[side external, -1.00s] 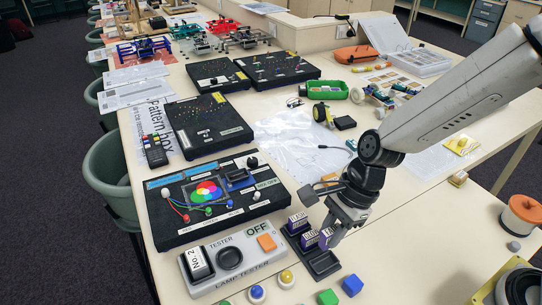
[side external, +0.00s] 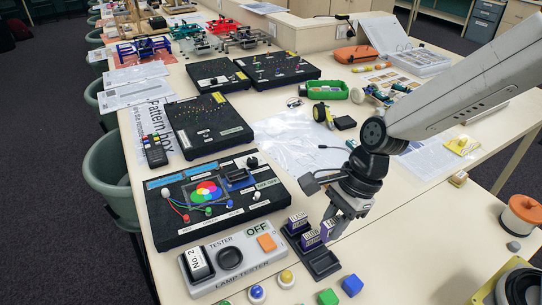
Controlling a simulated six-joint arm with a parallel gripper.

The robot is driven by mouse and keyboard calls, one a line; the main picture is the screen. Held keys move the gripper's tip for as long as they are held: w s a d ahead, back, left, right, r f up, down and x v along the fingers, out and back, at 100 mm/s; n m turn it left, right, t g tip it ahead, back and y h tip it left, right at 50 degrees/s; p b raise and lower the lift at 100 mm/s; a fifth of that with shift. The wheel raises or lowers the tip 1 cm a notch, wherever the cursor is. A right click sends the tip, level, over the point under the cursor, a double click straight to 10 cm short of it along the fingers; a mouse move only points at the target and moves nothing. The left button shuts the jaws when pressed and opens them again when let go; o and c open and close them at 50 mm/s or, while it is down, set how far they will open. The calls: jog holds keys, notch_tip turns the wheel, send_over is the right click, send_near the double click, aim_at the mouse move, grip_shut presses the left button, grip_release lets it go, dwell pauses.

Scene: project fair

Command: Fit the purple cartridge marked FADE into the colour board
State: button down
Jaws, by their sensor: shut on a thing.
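The colour board (side external: 170,230) is a black panel on the table at left, with overlapping coloured circles, wired knobs and a blue socket part (side external: 238,180). My gripper (side external: 333,222) is shut on a purple cartridge with a white label (side external: 328,231), just above the dark cartridge rack (side external: 325,265). Two more purple cartridges stand in the rack, one at the back (side external: 298,221) and one in the middle (side external: 310,240). The labels are too small to read, so I cannot tell which is marked FADE. The fingers partly hide the held cartridge.
The grey lamp tester (side external: 240,262) stands between the board and the table's front edge. Coloured knobs and blocks, such as a green block (side external: 327,297) and a blue block (side external: 352,285), lie near the rack. A clear plastic sheet (side external: 300,140) lies behind.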

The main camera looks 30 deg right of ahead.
jog(key=w+a+r, duration=0.1)
jog(key=w+a, duration=0.2)
jog(key=w, duration=1.1)
jog(key=w+a+r, duration=0.2)
jog(key=w+a, duration=0.1)
jog(key=w, duration=1.1)
jog(key=shift+w+a+m, duration=0.15)
jog(key=shift+a+m, duration=0.1)
jog(key=shift+m, duration=0.05)
jog(key=shift+f, duration=0.25)
jog(key=shift+f, duration=3.25)
jog(key=shift+f, duration=0.95)
jog(key=shift+c, duration=0.3)
grip_release()
jog(key=shift+r, duration=0.15)
